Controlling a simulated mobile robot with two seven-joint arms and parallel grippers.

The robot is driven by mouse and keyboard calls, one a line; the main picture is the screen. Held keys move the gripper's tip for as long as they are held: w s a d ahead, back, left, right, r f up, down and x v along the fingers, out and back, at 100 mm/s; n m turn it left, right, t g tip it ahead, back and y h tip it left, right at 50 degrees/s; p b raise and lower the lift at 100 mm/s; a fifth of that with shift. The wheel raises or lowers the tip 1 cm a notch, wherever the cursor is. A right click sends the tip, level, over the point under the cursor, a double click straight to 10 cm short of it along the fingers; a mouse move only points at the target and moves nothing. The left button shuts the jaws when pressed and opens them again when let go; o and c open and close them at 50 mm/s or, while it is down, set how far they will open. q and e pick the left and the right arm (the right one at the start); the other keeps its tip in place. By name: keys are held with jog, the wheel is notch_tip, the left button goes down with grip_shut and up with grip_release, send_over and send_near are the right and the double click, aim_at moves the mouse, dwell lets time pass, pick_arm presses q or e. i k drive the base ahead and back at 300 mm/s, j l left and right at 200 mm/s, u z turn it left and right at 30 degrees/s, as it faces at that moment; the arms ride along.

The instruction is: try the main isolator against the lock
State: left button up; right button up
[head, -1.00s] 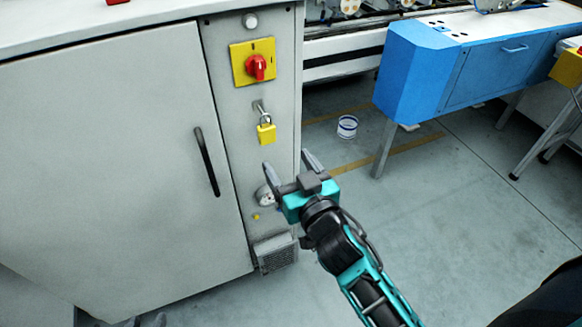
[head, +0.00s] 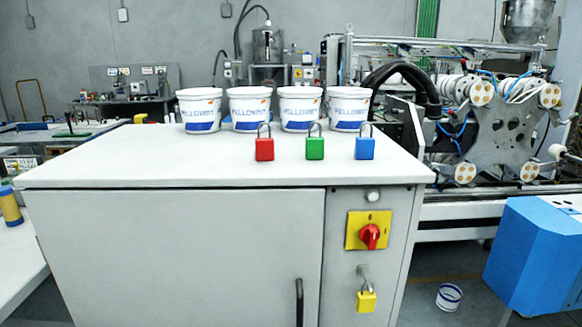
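The main isolator (head: 370,236) is a red rotary knob on a yellow plate, on the right front panel of the grey cabinet (head: 180,262). Below it a yellow padlock (head: 366,301) hangs from a metal hasp (head: 363,271). I cannot tell whether its shackle is fully closed. Red (head: 264,149), green (head: 315,148) and blue (head: 365,148) padlocks stand upright on the cabinet top, shackles up. Neither of my grippers shows in the head view now.
Several white tubs with blue labels, one of them here (head: 301,110), stand in a row behind the padlocks. A blue machine housing (head: 535,252) is at the right. A small white tub (head: 449,296) lies on the floor between. The cabinet top's left part is clear.

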aim_at(370, 234)
jog(key=k+l+u, duration=0.25)
jog(key=l, duration=0.45)
jog(key=k+l+u, duration=0.3)
jog(key=l, duration=0.4)
jog(key=k+l+u, duration=0.25)
jog(key=k+l, duration=0.15)
jog(key=l, duration=0.15)
jog(key=k+l+u, duration=0.25)
jog(key=k+l, duration=0.2)
